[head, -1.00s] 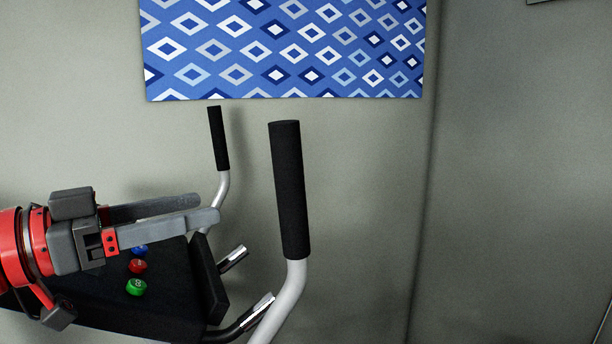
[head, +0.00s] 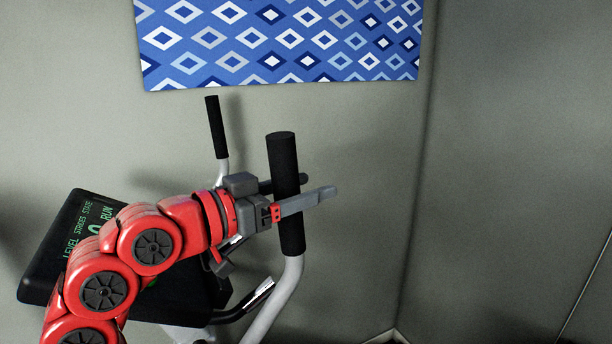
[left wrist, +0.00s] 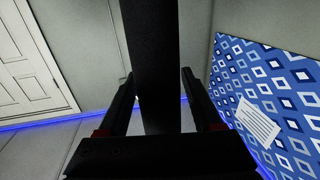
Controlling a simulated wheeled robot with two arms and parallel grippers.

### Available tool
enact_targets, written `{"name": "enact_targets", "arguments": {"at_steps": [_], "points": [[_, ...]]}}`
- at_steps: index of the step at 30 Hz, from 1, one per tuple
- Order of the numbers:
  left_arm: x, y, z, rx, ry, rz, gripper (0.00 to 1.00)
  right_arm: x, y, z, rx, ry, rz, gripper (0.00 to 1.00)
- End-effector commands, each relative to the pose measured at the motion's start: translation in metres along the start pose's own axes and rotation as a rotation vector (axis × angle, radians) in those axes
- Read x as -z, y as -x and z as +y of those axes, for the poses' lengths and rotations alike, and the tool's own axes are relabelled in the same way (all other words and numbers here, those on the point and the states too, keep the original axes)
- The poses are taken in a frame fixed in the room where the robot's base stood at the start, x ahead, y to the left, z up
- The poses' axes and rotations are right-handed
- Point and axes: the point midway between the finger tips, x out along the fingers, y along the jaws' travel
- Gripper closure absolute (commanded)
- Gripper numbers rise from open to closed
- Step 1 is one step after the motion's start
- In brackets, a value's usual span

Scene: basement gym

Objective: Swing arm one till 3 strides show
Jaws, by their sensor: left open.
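The exercise machine has two swing arms with black grips. The near grip (head: 283,155) stands upright on a pale bent tube; the far grip (head: 216,128) is behind it to the left. I cannot tell which is arm one. My left gripper (head: 317,185) is open, its fingers on either side of the near grip. The left wrist view shows the grip (left wrist: 152,60) passing between the open fingers (left wrist: 158,85), with visible gaps. The console (head: 45,265) reads LEVEL, STRIDES, STATE, with a partly hidden 0 and RUN. My right gripper is out of view.
A blue diamond-pattern panel (head: 280,45) hangs on the wall behind. The floor space to the right looks clear.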

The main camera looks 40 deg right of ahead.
Motion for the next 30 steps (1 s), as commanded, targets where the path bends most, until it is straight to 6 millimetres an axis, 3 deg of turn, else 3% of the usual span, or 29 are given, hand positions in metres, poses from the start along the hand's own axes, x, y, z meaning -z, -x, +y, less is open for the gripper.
{"name": "enact_targets", "arguments": {"at_steps": [10,21,30], "points": [[-0.0007,-0.004,-0.0003,0.0,0.001,0.0,0.35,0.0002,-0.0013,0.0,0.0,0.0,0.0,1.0],[-0.0004,-0.0038,-0.0003,0.0,0.001,0.001,1.0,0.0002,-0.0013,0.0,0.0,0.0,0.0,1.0],[-0.0002,-0.0037,-0.0003,0.0,0.001,0.001,1.0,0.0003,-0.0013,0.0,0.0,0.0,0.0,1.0]]}}
